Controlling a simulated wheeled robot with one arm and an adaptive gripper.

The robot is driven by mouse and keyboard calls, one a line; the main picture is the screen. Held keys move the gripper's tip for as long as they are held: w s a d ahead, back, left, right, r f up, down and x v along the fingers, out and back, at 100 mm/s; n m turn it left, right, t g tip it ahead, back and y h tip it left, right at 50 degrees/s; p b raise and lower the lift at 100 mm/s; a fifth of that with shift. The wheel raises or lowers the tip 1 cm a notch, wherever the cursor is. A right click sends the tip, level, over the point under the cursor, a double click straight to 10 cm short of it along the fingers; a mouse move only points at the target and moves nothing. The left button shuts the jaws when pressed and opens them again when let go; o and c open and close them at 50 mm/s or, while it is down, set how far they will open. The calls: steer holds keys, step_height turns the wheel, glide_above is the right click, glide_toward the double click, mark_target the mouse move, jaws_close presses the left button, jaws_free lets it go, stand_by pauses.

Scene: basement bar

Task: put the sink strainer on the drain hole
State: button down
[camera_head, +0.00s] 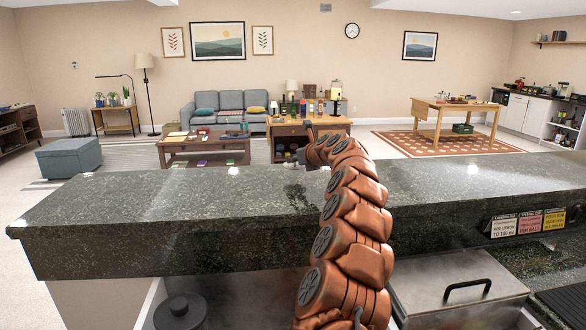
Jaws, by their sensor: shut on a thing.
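My copper-coloured arm reaches up the middle of the head view and over the dark stone bar counter. At its far end my gripper (295,159) shows small and partly hidden, just above the counter's far edge. It is shut on a small pale grey thing (292,166). This is too small to identify surely as the sink strainer. I cannot make out the drain hole. A steel surface shows below the counter, partly behind my arm.
The speckled dark counter (120,211) spans the view, its left part clear. Small signs (528,223) stand at its right. Below are a dark round lidded thing (180,311) and a steel lid with a black handle (466,290). Tables and a sofa (231,101) stand far behind.

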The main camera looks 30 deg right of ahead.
mark_target(299, 167)
steer(key=shift+w, duration=0.2)
steer(key=shift+f, duration=1.75)
steer(key=c, duration=1.1)
jaws_free()
steer(key=shift+f, duration=0.1)
steer(key=shift+v, duration=2.4)
steer(key=shift+b+v, duration=0.45)
steer(key=shift+v, duration=3.25)
